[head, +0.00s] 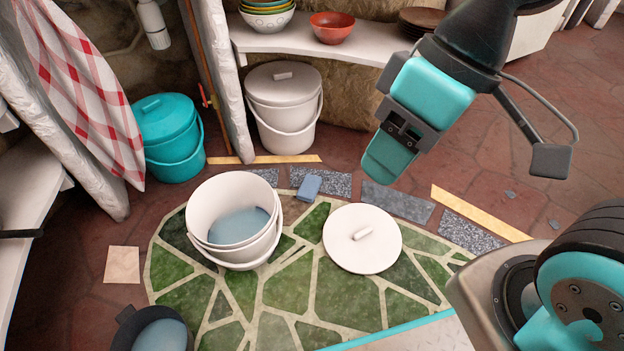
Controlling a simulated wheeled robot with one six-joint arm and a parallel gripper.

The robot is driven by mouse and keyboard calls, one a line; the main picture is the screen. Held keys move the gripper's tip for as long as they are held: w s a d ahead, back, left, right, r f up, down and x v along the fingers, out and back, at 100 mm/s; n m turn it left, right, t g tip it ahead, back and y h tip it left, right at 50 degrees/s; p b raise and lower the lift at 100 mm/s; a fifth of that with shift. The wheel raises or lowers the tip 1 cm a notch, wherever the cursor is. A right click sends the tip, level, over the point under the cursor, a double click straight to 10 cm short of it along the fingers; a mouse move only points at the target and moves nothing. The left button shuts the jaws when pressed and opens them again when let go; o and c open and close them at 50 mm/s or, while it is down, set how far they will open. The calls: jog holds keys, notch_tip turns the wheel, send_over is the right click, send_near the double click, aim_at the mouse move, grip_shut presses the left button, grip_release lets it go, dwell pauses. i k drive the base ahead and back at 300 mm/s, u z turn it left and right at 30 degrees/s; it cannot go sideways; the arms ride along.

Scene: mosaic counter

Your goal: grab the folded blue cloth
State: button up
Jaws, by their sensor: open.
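A small folded blue cloth (309,187) lies on the floor mosaic, behind and between the white bucket and the round white lid. It looks like a compact block and is fully visible. My gripper (391,158) hangs in the upper right of the head view, to the right of the cloth and apart from it. It is open, with nothing seen between its fingers; its teal fingers overlap from this angle, so the gap between them is hidden.
An open white bucket (205,239) with blue water stands left of the cloth. A white lid (362,256) lies to its right. A lidded white bucket (284,141) and a teal bucket (172,158) stand behind. A shelf (285,42) holds bowls.

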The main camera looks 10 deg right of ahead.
aim_at(307, 191)
jog(key=z, duration=2.4)
jog(key=i, duration=1.35)
jog(key=u, duration=3.3)
jog(key=i, duration=0.5)
